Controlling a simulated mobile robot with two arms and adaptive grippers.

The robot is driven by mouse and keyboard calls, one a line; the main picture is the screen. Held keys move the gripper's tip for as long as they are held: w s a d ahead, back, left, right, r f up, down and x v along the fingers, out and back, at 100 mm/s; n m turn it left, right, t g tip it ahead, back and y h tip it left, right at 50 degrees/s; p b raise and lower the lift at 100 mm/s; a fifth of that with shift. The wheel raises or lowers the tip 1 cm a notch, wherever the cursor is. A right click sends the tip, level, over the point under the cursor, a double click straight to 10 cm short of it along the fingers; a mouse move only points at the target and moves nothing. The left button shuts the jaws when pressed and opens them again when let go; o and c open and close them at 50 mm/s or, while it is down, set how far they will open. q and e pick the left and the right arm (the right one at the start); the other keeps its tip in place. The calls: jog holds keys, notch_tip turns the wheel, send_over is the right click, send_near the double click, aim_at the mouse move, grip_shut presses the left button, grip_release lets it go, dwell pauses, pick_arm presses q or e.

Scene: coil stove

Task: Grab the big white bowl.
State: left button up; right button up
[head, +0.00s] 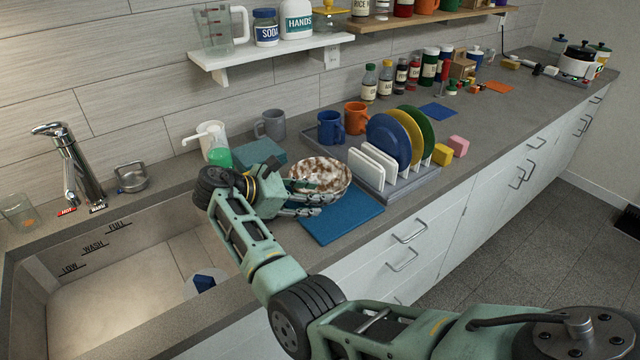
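A large white bowl with brown stains (322,174) is on the counter, left of the dish rack and at the back edge of a blue mat. My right gripper (318,204) is at the bowl's near left side. Its fingers reach along the front of the bowl and overlap its lower rim in the picture. I cannot tell whether they touch or grip it, and the bowl's lower left part is hidden behind the gripper. My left gripper is not in view.
The blue mat (345,222) lies in front of the bowl. The grey dish rack (405,185) with several plates stands close on the right. Blue (331,128) and orange (356,118) mugs stand behind. The sink (120,300) is at left, holding a partly hidden white item.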

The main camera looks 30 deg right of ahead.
jog(key=shift+w+d+f, duration=0.1)
jog(key=shift+d+f, duration=0.1)
jog(key=shift+d, duration=0.1)
jog(key=shift+w+d+f, duration=0.1)
jog(key=shift+d+f, duration=0.05)
jog(key=shift+d, duration=0.05)
jog(key=x, duration=0.1)
jog(key=p+x, duration=0.1)
jog(key=x, duration=0.1)
jog(key=p+x, duration=0.1)
jog(key=shift+s+d, duration=0.25)
jog(key=shift+s, duration=0.1)
jog(key=shift+d, duration=0.15)
jog(key=shift+w+f, duration=0.1)
jog(key=shift+w, duration=0.05)
jog(key=c, duration=0.9)
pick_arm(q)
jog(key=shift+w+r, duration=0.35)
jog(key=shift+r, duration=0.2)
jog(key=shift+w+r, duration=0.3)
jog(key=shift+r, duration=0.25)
pick_arm(e)
grip_shut()
